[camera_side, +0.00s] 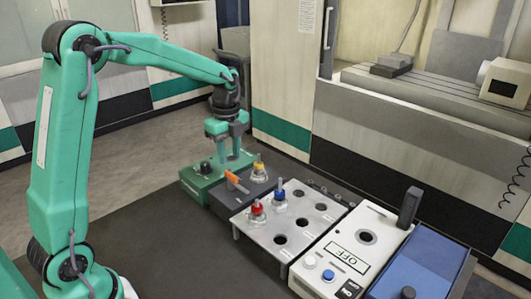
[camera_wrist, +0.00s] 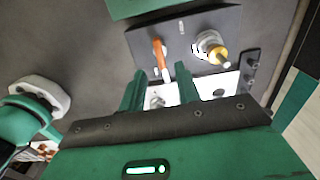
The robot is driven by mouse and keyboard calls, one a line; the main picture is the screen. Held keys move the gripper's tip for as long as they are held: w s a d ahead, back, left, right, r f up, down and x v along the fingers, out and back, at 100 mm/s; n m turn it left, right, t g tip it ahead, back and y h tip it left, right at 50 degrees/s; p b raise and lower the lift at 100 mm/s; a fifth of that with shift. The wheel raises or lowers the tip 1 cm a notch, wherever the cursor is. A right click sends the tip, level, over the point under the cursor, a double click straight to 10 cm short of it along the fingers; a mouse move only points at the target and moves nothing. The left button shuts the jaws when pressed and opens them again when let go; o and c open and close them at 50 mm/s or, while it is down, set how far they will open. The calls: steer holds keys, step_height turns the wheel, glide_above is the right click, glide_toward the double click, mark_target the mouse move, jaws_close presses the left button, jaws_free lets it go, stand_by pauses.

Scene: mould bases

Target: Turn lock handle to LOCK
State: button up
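The orange lock handle (camera_side: 236,181) sits on a dark grey mould base (camera_side: 222,203), tilted in the side view. In the wrist view the orange handle (camera_wrist: 159,54) lies just beyond my fingertips, with a small white mark beside it. My gripper (camera_side: 229,157) hangs above the base, close to the handle and slightly behind it in the side view. Its two fingers (camera_wrist: 161,78) stand apart with nothing seen held between them. Whether a finger touches the handle cannot be told. The lettering near the handle is too small to read.
A yellow-topped fitting (camera_side: 259,170) stands right of the handle on the same base. A green box (camera_side: 195,183) with a black knob is to the left. A perforated metal plate (camera_side: 262,235) with red and blue fittings, then a white OFF box (camera_side: 345,230), stand to the right.

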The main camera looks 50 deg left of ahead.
mark_target(231, 173)
steer(key=shift+f, duration=2.95)
jaws_close()
